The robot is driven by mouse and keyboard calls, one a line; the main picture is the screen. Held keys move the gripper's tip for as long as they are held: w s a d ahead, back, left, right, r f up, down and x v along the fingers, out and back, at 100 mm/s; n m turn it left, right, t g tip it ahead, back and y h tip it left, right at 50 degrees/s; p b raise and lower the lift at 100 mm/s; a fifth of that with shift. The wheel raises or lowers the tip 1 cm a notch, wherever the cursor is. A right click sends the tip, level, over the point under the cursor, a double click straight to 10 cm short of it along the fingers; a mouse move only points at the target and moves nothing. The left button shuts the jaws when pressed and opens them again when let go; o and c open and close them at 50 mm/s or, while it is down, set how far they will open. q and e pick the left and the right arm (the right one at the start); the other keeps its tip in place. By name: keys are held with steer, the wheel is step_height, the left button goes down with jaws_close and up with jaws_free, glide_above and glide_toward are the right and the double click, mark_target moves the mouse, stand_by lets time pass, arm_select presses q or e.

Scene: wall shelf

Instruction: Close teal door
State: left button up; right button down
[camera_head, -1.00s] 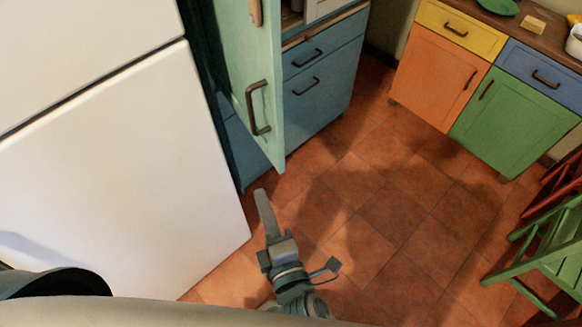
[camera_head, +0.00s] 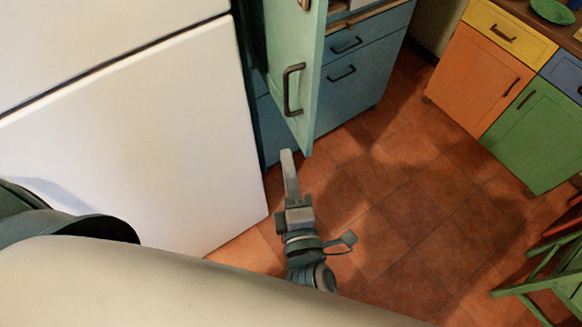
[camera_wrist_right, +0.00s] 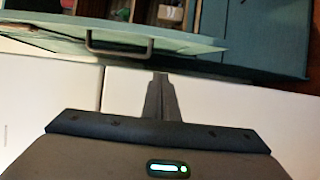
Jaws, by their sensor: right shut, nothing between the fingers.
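The teal door (camera_head: 290,52) stands open at the top of the head view, swung out from the blue cabinet, with a dark handle (camera_head: 293,90) on its face. In the right wrist view the door (camera_wrist_right: 190,42) runs across the top, its handle (camera_wrist_right: 120,43) above and left of the fingers. My right gripper (camera_head: 288,155) is shut and empty, its fingers pointing up toward the door's lower edge. In the wrist view the fingertips (camera_wrist_right: 160,76) appear just below the door; I cannot tell whether they touch it. My left gripper is not in view.
A white fridge (camera_head: 130,140) stands directly left of the door. Blue drawers (camera_head: 360,75) sit behind it to the right. Orange (camera_head: 470,80) and green (camera_head: 530,135) cabinets stand at the right, with a green chair (camera_head: 550,285) below. The tiled floor between is clear.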

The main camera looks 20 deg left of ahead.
steer(key=w+p, duration=0.4)
steer(key=w, duration=0.4)
steer(key=shift+w, duration=0.25)
